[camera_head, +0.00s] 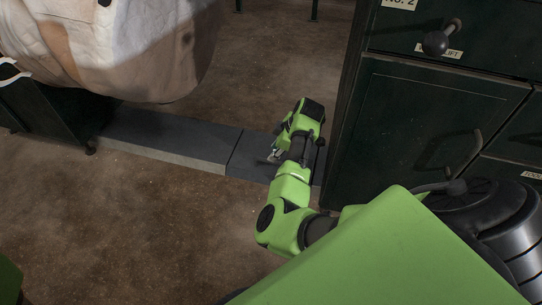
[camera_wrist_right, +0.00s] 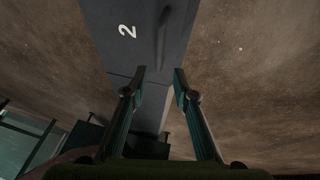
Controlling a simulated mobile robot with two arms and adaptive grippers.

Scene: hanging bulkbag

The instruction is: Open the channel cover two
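In the right wrist view, a dark grey channel cover marked with a white 2 (camera_wrist_right: 127,31) lies flat across the top of the picture. A darker long strip (camera_wrist_right: 163,38) runs along it; I cannot tell if it is a raised handle or a shadow. A seam divides this cover from another grey cover (camera_wrist_right: 148,118). My right gripper (camera_wrist_right: 159,76) is open, its fingertips apart near the seam with nothing visible between them. In the head view, my right gripper (camera_head: 274,156) hangs over the right-hand cover (camera_head: 248,160), partly hiding it; no number is legible there. My left gripper is out of view.
A dark green cabinet (camera_head: 410,135) with a handle stands close to the right of my right arm. A large pale bulk bag (camera_head: 115,45) hangs at the upper left, above another grey cover (camera_head: 175,137). Brown floor (camera_head: 120,220) lies open in front.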

